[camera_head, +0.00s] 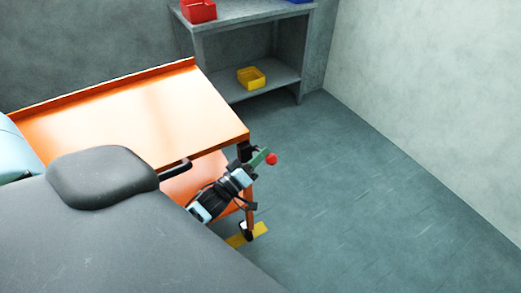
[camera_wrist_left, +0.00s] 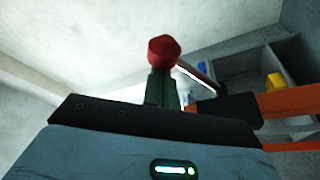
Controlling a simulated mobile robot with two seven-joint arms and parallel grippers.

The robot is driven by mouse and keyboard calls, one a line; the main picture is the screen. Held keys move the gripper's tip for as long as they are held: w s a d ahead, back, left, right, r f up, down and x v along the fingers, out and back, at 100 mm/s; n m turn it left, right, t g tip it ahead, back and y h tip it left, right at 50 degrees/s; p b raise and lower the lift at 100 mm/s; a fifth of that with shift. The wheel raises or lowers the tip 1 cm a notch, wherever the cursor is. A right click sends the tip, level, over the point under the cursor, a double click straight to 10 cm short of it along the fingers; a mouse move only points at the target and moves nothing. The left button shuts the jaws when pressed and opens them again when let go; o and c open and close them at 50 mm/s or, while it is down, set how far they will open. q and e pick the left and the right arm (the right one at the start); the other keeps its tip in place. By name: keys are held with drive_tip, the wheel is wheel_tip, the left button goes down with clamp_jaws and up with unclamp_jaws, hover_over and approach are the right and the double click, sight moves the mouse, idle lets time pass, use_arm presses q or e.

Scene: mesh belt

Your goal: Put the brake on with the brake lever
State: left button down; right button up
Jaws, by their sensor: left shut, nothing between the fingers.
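The brake lever (camera_head: 261,158) is a short green arm with a red ball knob (camera_head: 272,159), at the near right corner of the orange cart (camera_head: 140,110). In the left wrist view the red knob (camera_wrist_left: 163,50) and the green lever (camera_wrist_left: 160,90) stand straight ahead, past the black gripper body. My left gripper (camera_head: 247,173) is shut and empty, close beside the lever just below the cart's top. I cannot tell whether it touches the lever. My arm hides part of the cart's leg and the lever's mount. My right gripper is out of view.
A caster (camera_head: 247,231) stands by a yellow floor marking (camera_head: 234,241). A black handle (camera_head: 176,169) juts from the cart's near edge. A grey shelf (camera_head: 250,19) with red and yellow bins (camera_head: 251,78) stands behind. The floor (camera_head: 350,200) to the right is clear.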

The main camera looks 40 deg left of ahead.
use_arm(q)
wheel_tip(320, 180, down, 8)
drive_tip(key=d+m+h+b, duration=0.1)
drive_tip(key=m+h+b, duration=0.4)
drive_tip(key=m+b, duration=0.4)
drive_tip(key=m, duration=0.4)
drive_tip(key=shift+s+d+h, duration=0.15)
drive_tip(key=shift+s+h, duration=0.15)
drive_tip(key=shift+h, duration=0.1)
drive_tip(key=shift+m, duration=0.3)
drive_tip(key=shift+s+f, duration=0.1)
drive_tip(key=shift+f, duration=0.1)
